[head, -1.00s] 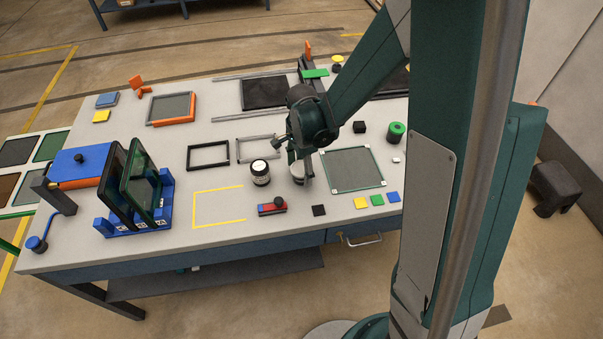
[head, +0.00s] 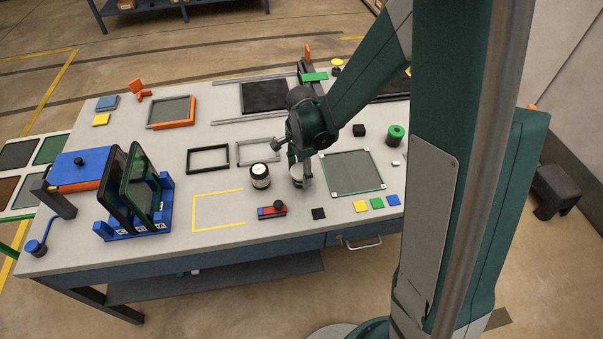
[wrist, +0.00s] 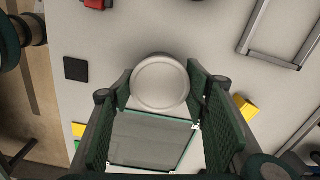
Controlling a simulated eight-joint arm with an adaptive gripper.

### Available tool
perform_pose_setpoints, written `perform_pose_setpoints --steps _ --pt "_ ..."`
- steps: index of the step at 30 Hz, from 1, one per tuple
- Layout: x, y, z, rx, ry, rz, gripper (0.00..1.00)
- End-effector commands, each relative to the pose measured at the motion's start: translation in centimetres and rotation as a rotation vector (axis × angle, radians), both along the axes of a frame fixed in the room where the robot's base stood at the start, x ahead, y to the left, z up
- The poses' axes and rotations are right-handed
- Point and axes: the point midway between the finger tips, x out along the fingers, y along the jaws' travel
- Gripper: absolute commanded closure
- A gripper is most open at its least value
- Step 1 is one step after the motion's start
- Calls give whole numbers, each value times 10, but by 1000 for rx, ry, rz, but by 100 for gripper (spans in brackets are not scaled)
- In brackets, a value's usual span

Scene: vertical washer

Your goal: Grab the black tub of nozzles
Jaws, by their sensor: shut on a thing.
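A pale round tub (wrist: 160,82) with a whitish lid sits between my fingers in the wrist view. It also shows on the table in the head view (head: 299,174), partly hidden by the gripper. My gripper (wrist: 160,95) is shut on this pale tub, with one green finger pad on each side; it points down from above in the head view (head: 299,168). A black tub (head: 260,181) with a white top stands upright just left of the gripper, apart from it.
A glass panel (head: 352,172) lies right of the gripper. A red-and-blue block (head: 271,212) and a black square (head: 318,213) lie in front. Empty frames (head: 208,158) lie behind and left. A blue rack (head: 155,222) with upright screens stands at the left.

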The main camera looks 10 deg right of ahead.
Motion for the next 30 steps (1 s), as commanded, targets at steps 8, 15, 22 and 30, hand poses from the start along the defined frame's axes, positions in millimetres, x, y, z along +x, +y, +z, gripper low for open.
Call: perform_pose_setpoints --steps 8,15,22,30 --pt "0 0 23 0 0 0 68" --pt "0 0 54 0 0 0 68" --pt "0 0 80 0 0 0 68" --pt "0 0 95 0 0 0 68"
